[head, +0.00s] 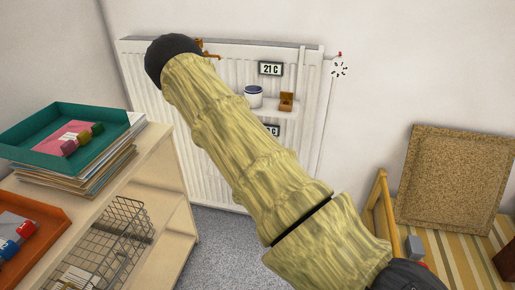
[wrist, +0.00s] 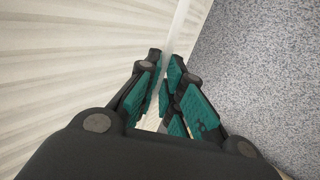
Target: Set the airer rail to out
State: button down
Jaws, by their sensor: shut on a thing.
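A white radiator (head: 150,90) stands against the wall in the head view, and its ribbed front fills the left of the wrist view (wrist: 60,70). My gripper (wrist: 163,88) has its teal-padded fingers closed around a narrow pale bar (wrist: 180,38), which looks like the airer rail. Most of the bar between the fingers is hidden. In the head view my arm crosses the radiator, and my gripper is hidden behind it. A thin red-tipped lever (head: 335,56) sticks out at the radiator's upper right, above several small black marks (head: 339,70).
A 21 C display (head: 271,69) and a small shelf with a white pot (head: 253,96) and brown box (head: 286,102) are on the radiator. A wooden shelf unit (head: 165,150) with trays stands left. A cork board (head: 455,180) leans right. Grey floor (wrist: 265,70) is clear beside the radiator.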

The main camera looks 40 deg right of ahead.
notch_tip(320, 180, up, 7)
jog(key=g+y+p, duration=0.1)
jog(key=p, duration=0.6)
jog(key=shift+w+d+r+y, duration=0.15)
jog(key=shift+w+r+y, duration=0.05)
jog(key=shift+y, duration=0.2)
dwell(0.3)
jog(key=c, duration=1.7)
grip_release()
jog(key=shift+o, duration=0.7)
jog(key=shift+d, duration=0.1)
jog(key=shift+f, duration=0.15)
jog(key=shift+s+a+f, duration=0.1)
jog(key=shift+s+a, duration=0.05)
jog(key=shift+a, duration=0.15)
